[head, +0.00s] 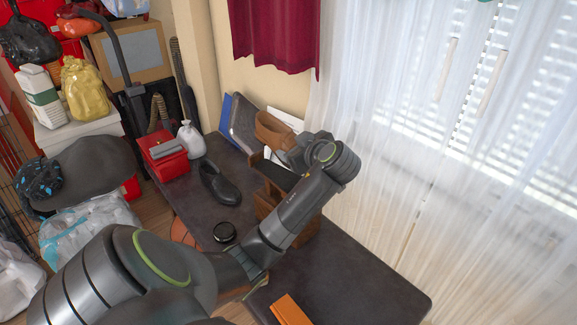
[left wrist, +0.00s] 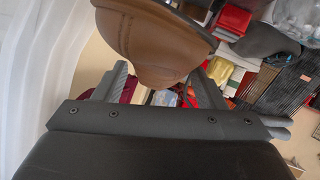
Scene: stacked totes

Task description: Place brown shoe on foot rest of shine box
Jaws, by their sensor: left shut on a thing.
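The brown shoe (head: 272,131) is up at the far end of my left arm, above the back of the table. My left gripper (head: 297,150) is shut on it, mostly hidden behind its own wrist. In the left wrist view the brown shoe (left wrist: 155,40) fills the top middle, between the two fingers (left wrist: 165,85). The brown wooden shine box (head: 266,204) stands on the table, below the shoe and partly hidden by my forearm. Its dark top piece (head: 277,172), seemingly the foot rest, shows just under the shoe, apart from it. My right gripper is not in view.
The dark table (head: 345,285) is clear at its front right. A black shoe (head: 219,184) and a round black tin (head: 224,232) lie left of the box. A red box (head: 164,158), a white pouch (head: 191,140) and an orange block (head: 290,311) are also on the table.

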